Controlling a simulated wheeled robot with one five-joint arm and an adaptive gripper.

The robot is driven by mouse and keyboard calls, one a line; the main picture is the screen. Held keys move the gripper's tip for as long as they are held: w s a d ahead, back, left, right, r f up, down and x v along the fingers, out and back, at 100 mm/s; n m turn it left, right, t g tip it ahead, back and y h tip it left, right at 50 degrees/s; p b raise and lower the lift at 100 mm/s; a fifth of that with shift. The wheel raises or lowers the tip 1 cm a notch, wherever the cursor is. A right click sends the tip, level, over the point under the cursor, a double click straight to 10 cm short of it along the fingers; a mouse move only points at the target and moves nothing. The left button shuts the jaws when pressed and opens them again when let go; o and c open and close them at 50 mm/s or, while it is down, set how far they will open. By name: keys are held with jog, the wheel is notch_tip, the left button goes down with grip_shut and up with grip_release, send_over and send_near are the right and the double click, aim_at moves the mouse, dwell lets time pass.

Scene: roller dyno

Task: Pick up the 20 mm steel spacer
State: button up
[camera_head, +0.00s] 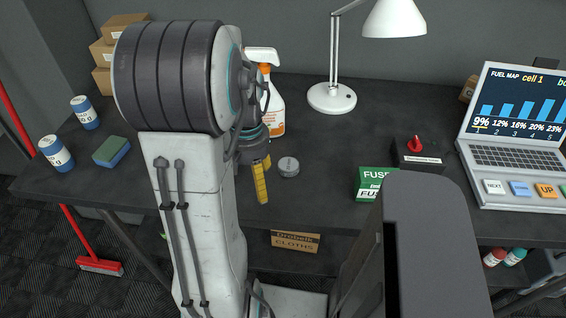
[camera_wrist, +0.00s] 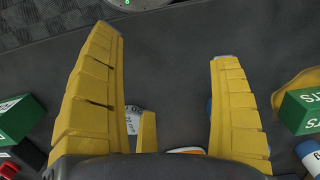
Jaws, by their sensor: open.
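A short, round grey metal piece (camera_head: 288,166), which looks like the steel spacer, lies on the dark bench just right of my gripper (camera_head: 262,180) in the head view. In the head view my arm hides part of the bench, and the two fingers largely overlap.
A spray bottle (camera_head: 272,100) and lamp (camera_head: 332,97) stand behind. A green fuse box (camera_head: 371,181), a box with a red knob (camera_head: 417,153) and a laptop (camera_head: 515,140) are right. A sponge (camera_head: 111,151) and two labelled cans (camera_head: 84,112) (camera_head: 55,153) are left.

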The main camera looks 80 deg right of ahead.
aim_at(289, 164)
jog(key=shift+m, duration=0.8)
jog(key=s+d, duration=0.1)
jog(key=d, duration=0.1)
jog(key=s+d, duration=0.2)
jog(key=s+d+f, duration=0.1)
jog(key=s+d, duration=0.1)
jog(key=shift+s+d, duration=0.15)
jog(key=shift+d, duration=0.1)
jog(key=shift+h, duration=0.5)
jog(key=d, duration=0.1)
jog(key=s+d+r, duration=0.1)
jog(key=d, duration=0.2)
jog(key=shift+s+d+r, duration=0.2)
jog(key=shift+r, duration=0.15)
jog(key=shift+d+r, duration=0.2)
jog(key=shift+d, duration=0.1)
jog(key=shift+a+f+n, duration=0.1)
jog(key=shift+f+n, duration=0.3)
jog(key=shift+f, duration=0.1)
jog(key=shift+f+p, duration=0.35)
jog(key=shift+f, duration=2.65)
jog(key=shift+c, duration=0.5)
jog(key=c, duration=1.3)
jog(key=shift+o, duration=0.2)
jog(key=shift+r, duration=0.1)
